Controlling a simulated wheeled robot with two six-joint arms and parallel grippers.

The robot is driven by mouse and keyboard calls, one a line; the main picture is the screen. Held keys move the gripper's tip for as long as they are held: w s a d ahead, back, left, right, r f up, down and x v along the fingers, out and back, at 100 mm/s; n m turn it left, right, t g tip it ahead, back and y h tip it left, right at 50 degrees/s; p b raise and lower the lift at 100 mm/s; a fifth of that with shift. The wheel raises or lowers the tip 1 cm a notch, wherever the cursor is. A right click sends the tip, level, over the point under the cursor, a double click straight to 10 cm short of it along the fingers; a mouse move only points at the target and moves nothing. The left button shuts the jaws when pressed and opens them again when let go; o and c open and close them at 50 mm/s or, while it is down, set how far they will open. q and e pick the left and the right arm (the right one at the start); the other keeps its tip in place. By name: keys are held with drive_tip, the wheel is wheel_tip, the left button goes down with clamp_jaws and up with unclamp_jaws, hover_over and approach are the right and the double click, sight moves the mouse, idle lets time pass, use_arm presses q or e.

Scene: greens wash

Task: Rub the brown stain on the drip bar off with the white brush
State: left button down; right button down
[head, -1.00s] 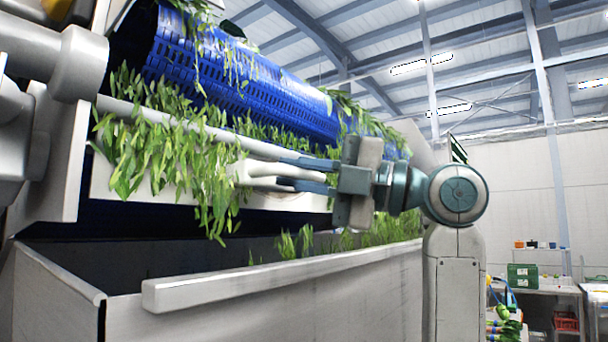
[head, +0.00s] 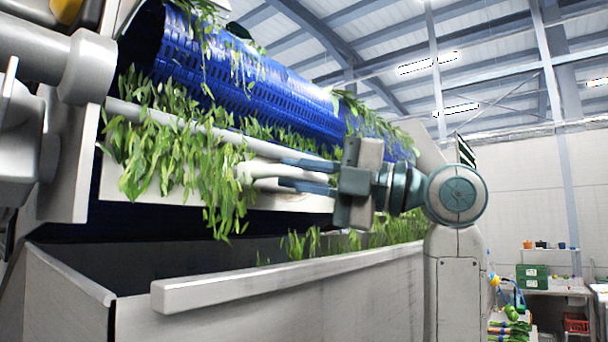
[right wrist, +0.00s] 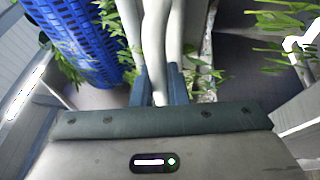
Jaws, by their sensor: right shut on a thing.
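My right gripper (head: 306,174) is shut on the white brush (head: 262,170), which points left from the fingers. In the right wrist view the brush (right wrist: 155,45) runs forward from between the blue fingertips (right wrist: 159,85). The drip bar appears to be the pale round bar (head: 165,118) sloping along below the blue drum. Hanging green leaves cover much of it. The brush lies close to the bar and leaves; I cannot tell whether it touches the bar. My left gripper is out of view.
The blue perforated drum (head: 235,75) is above, with leaves draped over it. A white panel (head: 150,190) is below the bar. A grey trough (head: 270,283) with a thick rim is below and in front. Shelves with a green crate (head: 532,276) stand far right.

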drive_tip(key=shift+w+a, duration=0.3)
drive_tip(key=shift+a, duration=0.1)
drive_tip(key=shift+w+d, duration=0.1)
